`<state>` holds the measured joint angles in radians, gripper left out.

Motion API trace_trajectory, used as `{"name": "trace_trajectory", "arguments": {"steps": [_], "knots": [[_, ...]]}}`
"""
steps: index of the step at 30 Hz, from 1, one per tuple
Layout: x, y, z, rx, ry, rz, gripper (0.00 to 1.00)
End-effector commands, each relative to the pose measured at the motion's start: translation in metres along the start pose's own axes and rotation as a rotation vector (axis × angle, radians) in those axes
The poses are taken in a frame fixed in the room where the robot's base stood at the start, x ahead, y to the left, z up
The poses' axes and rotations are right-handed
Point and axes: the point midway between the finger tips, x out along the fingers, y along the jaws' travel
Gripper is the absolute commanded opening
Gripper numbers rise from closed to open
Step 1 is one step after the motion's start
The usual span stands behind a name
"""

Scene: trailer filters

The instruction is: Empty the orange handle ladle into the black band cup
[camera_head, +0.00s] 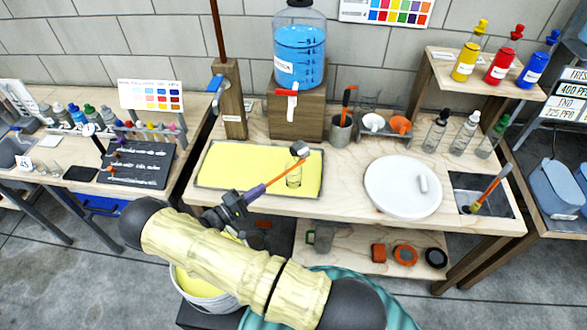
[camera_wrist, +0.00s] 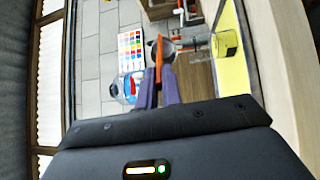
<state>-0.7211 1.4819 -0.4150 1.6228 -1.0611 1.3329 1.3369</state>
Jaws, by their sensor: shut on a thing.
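My gripper (camera_head: 249,194), with purple fingers, is shut on the orange handle (camera_head: 277,174) of a ladle. In the wrist view the fingers (camera_wrist: 158,88) hold the handle (camera_wrist: 159,50). The ladle's grey bowl (camera_head: 299,148) is at the far end, just above the clear cup's mouth in the head view; its contents are hidden. The clear cup (camera_head: 294,178) stands upright on the yellow-lined tray (camera_head: 225,168). It also shows in the wrist view (camera_wrist: 226,44), beside the ladle bowl (camera_wrist: 168,47). I cannot clearly make out its band colour.
A blue-liquid dispenser (camera_head: 299,55) stands behind the tray. A metal pot (camera_head: 340,131) holding orange-handled tools is to its right. A white round board (camera_head: 403,187) lies farther right, and several dropper bottles (camera_head: 436,131) stand behind it. The yellow tray's left part is clear.

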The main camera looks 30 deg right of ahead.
Motion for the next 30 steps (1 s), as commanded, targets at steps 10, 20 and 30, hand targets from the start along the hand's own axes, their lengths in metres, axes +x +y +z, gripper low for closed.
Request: {"name": "trace_trajectory", "arguments": {"steps": [10, 20, 30], "knots": [[-0.002, -0.008, 0.0, 0.0, 0.001, 0.036, 0.0], [-0.001, -0.014, 0.0, -0.001, 0.001, 0.069, 0.0], [-0.003, -0.02, 0.0, -0.001, 0.001, 0.102, 0.0]]}}
